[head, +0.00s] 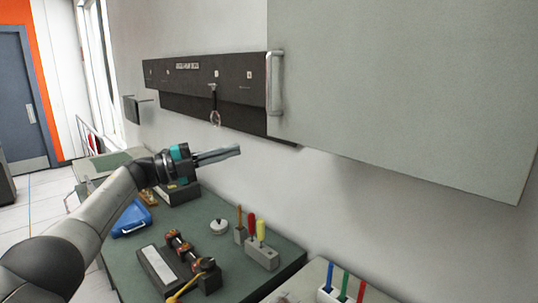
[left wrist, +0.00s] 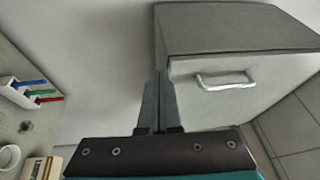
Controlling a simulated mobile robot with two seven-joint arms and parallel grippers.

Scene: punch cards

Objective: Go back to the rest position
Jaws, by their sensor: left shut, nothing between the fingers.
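My left gripper (head: 217,155) is in the middle of the head view, above the green worktop (head: 118,259) and in front of the wall. Its two fingers are together with nothing between them. In the left wrist view the shut fingers (left wrist: 159,100) point toward a grey cabinet (left wrist: 207,70) with a silver handle. In the head view the cabinet door (head: 400,80) stands at the upper right, with its bar handle (head: 275,83) at its left edge. The gripper is apart from the handle. My right gripper shows in neither view.
A dark panel (head: 185,85) with hooks is on the wall, and a small item hangs from it. The worktop holds a blue case (head: 131,219), a holder with red and yellow handles (head: 262,254), a white round pot (head: 219,227) and a black device. Coloured pens (head: 344,285) stand at lower right.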

